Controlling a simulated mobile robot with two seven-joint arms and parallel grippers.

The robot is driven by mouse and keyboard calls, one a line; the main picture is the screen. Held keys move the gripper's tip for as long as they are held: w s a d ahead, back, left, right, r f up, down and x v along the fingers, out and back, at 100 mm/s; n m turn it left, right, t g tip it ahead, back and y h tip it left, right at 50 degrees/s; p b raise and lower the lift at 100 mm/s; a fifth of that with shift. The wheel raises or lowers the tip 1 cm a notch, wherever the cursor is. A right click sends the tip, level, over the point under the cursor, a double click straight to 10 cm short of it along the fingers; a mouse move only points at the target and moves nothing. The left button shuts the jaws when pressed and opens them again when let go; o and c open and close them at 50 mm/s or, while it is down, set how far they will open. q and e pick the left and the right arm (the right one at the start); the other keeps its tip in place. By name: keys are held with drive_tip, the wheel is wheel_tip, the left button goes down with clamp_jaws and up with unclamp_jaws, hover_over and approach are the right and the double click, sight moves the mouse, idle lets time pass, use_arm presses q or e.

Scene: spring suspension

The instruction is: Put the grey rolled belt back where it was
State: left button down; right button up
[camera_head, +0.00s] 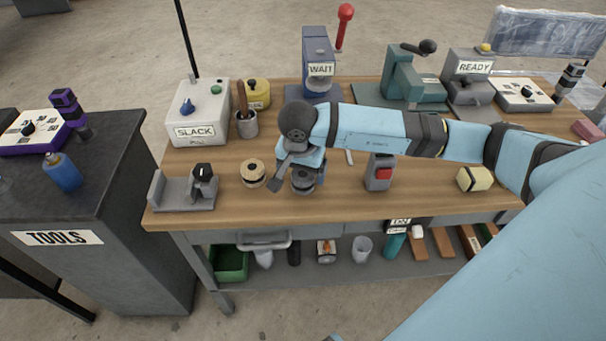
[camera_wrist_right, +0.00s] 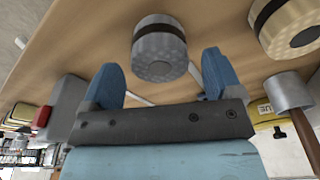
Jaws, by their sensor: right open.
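The grey rolled belt (camera_head: 303,184) with a dark band stands on the wooden workbench, partly hidden under my right gripper. In the right wrist view the grey rolled belt (camera_wrist_right: 160,52) shows ahead of the fingertips, between their lines, with clear room on both sides. My right gripper (camera_head: 297,166) is open; its two blue fingers (camera_wrist_right: 158,72) are apart with nothing gripped. A tan rolled belt (camera_head: 253,174) with a dark band stands just left of the grey one, and also shows in the wrist view (camera_wrist_right: 290,28). My left gripper is out of view.
A grey bracket stand (camera_head: 184,192) is at the bench's front left. A grey block with a red face (camera_head: 380,173) stands to the right. The SLACK box (camera_head: 200,112), a cup with a wooden-handled tool (camera_head: 247,124) and the WAIT press (camera_head: 318,66) stand behind.

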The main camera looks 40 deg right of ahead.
sight(300, 179)
wheel_tip(300, 179, up, 9)
drive_tip(key=a, duration=0.1)
drive_tip(key=s+a+f+m+g+y, duration=0.1)
drive_tip(key=s+a+f+g+y, duration=0.1)
drive_tip(key=s+a+y, duration=0.35)
drive_tip(key=s+a+f+m+g+y, duration=0.1)
drive_tip(key=s+a+f+y, duration=0.15)
drive_tip(key=a, duration=0.65)
drive_tip(key=s+a+r+m+t+y, duration=0.25)
drive_tip(key=a+r+m+y, duration=0.45)
drive_tip(key=a+m+y, duration=0.45)
drive_tip(key=w+d+f+m+t+h, duration=0.2)
drive_tip(key=d+m+t, duration=0.2)
drive_tip(key=m+t, duration=0.65)
drive_tip(key=w+d+f+m+t+h, duration=0.2)
drive_tip(key=d+f+m+t+h, duration=0.3)
drive_tip(key=m, duration=1.1)
drive_tip(key=s+d+f+m+g+h, duration=0.2)
drive_tip(key=s+f+m, duration=0.3)
drive_tip(key=f+m, duration=0.4)
drive_tip(key=s+d+f+m+g+h, duration=0.3)
drive_tip(key=s+f+m+h, duration=0.2)
drive_tip(key=f+m, duration=0.4)
drive_tip(key=shift+s+d+m, duration=0.2)
drive_tip(key=shift+s+m, duration=0.1)
